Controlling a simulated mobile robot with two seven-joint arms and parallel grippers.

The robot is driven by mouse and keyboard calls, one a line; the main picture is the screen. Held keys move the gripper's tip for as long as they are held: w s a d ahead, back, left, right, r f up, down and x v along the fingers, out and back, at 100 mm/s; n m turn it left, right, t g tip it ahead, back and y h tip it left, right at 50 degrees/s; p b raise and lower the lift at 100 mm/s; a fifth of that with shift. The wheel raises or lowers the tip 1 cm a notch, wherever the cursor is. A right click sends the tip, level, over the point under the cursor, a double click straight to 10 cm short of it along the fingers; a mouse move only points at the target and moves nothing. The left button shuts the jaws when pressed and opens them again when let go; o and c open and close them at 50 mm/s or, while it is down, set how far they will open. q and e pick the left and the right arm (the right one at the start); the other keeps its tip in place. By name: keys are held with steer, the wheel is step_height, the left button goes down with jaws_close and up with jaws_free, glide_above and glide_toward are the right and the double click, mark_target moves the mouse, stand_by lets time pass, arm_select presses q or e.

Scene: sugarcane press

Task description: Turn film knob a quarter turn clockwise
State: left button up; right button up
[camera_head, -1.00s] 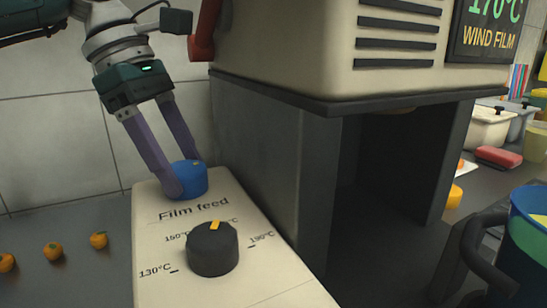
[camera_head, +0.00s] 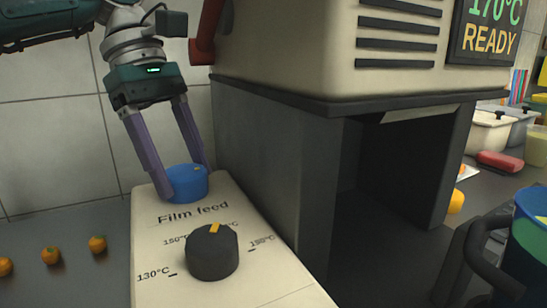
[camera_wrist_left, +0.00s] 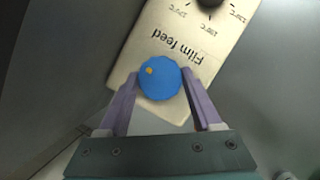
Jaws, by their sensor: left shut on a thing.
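The blue film feed knob (camera_head: 187,183) stands at the far end of the cream control panel (camera_head: 150,230), just behind the printed words "Film feed". Its yellow mark is at the right rear of its top in the head view. My left gripper (camera_head: 188,180) has its purple fingers on both sides of the knob, shut on it. In the left wrist view the knob (camera_wrist_left: 160,78) sits between the fingertips, with its yellow mark toward the upper left. The display (camera_head: 487,32) reads "170°C READY". My right gripper is not in view.
A black temperature knob (camera_head: 212,252) with a yellow pointer sits nearer on the same panel. The machine's dark housing (camera_head: 275,155) rises close to the right of the film knob. Several small orange fruits (camera_head: 51,256) lie on the counter at left.

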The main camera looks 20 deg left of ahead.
arm_select(q)
steer(key=o, duration=1.4)
steer(key=p+v, duration=0.1)
steer(key=v, duration=0.9)
steer(key=shift+p, duration=0.3)
